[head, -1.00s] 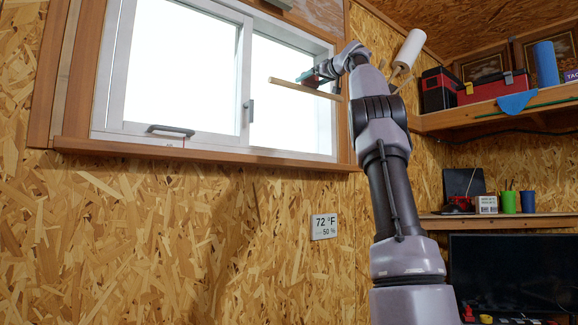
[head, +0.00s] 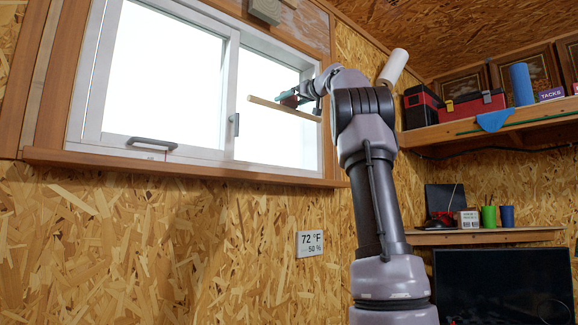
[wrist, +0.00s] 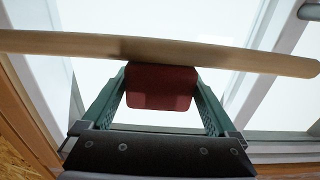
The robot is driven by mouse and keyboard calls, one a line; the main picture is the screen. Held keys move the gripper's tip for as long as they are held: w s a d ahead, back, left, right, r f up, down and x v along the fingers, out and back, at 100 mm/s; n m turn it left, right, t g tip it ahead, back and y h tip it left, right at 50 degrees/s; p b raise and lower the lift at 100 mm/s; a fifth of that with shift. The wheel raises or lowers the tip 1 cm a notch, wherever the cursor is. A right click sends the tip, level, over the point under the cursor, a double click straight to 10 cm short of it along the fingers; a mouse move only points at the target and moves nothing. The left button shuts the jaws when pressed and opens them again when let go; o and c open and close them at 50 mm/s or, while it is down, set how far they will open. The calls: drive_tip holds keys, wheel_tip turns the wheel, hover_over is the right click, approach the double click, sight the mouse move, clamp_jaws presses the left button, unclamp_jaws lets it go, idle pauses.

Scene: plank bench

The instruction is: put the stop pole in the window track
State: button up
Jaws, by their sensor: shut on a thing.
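The stop pole (head: 270,104) is a thin, pale wooden rod. My gripper (head: 291,99) is shut on it near its middle and holds it up, roughly level, in front of the right pane. In the wrist view the pole (wrist: 230,56) runs across the picture beyond the green fingers of my gripper (wrist: 160,72), with a red block between them. The white sliding window (head: 170,75) is shut or nearly so. Its lower frame (head: 275,169), where the track lies, is below the pole and apart from it; the track groove itself is not clear.
A wooden sill (head: 190,172) juts out under the window. A grey handle (head: 152,143) and a latch (head: 235,122) stick out from the left sash. A shelf (head: 500,128) with toolboxes is to the right, and a paper roll (head: 392,68) is near my arm.

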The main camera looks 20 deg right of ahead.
wheel_tip(320, 180, down, 24)
drive_tip(key=shift+r, duration=0.15)
idle(0.4)
drive_tip(key=o, duration=1.2)
